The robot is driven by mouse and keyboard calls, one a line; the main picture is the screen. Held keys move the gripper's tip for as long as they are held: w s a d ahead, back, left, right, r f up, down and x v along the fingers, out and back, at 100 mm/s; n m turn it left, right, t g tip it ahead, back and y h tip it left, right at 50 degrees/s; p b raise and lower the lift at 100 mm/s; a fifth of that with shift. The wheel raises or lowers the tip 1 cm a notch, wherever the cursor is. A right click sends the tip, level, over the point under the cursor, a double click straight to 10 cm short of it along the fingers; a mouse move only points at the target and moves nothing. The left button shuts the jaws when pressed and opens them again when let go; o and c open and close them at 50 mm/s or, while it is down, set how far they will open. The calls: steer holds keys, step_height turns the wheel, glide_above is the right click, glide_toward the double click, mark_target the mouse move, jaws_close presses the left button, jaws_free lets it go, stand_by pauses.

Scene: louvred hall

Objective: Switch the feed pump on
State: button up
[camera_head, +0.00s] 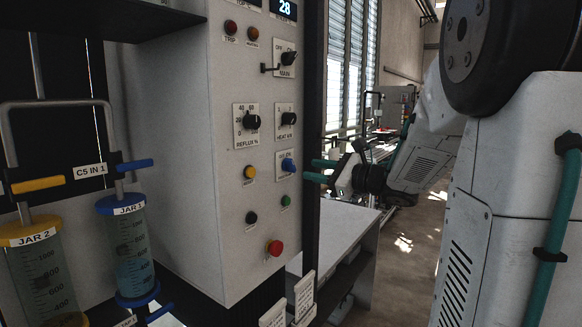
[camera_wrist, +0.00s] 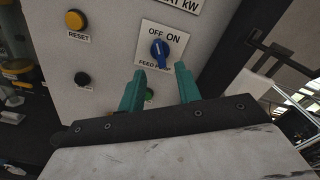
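The feed pump switch is a blue knob (camera_wrist: 160,52) on a white plate (camera_wrist: 149,63) marked OFF and ON. In the wrist view its pointer seems to lean toward the OFF side. In the head view the blue knob (camera_head: 289,165) sits on the right part of the grey panel front. My gripper (camera_head: 309,169) is just to the right of it, its two teal fingers apart. In the wrist view the open fingers (camera_wrist: 161,70) lie below the knob, one to each side, with nothing between them. No contact with the knob shows.
A yellow reset button (camera_head: 250,172), a black button (camera_head: 252,217), a green button (camera_head: 286,200) and a red button (camera_head: 274,248) are close by. Black-knobbed switches, including reflux (camera_head: 252,121), are above. Two jars (camera_head: 130,250) stand at left. A bench (camera_head: 345,232) is behind the panel.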

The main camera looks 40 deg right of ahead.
mark_target(294, 166)
steer(key=shift+x, duration=3.5)
jaws_close()
